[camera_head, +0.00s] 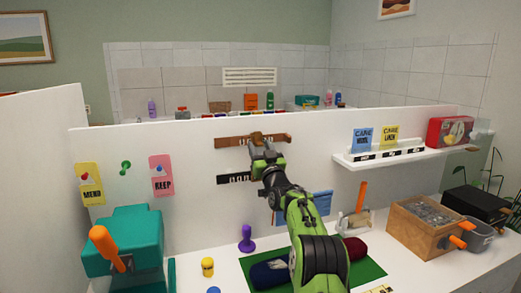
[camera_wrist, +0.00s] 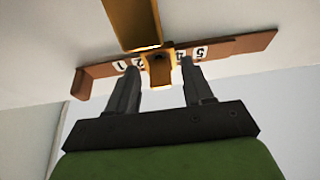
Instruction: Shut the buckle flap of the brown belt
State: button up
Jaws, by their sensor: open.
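The brown belt (camera_head: 230,142) is a long strip on the upper part of the white panel in the head view. In the wrist view the belt (camera_wrist: 232,47) runs across the top and carries white number labels. A yellow-brown bar, seemingly the buckle flap (camera_wrist: 132,20), sticks out towards the wrist camera. A smaller yellow-brown block (camera_wrist: 159,73) shows between my fingers. My gripper (camera_wrist: 160,66) is open, with one finger on each side of this block. Whether the fingers touch it I cannot tell. In the head view my gripper (camera_head: 258,148) partly hides the belt's middle.
A dark strip with pale labels (camera_head: 232,179) is just below the belt. A white shelf (camera_head: 400,154) with cards and a red box (camera_head: 449,132) is at right. A teal machine with an orange handle (camera_head: 125,240) stands at left.

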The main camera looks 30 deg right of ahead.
jog(key=shift+f, duration=0.1)
jog(key=b+v, duration=0.6)
jog(key=v, duration=0.9)
jog(key=shift+s, duration=0.35)
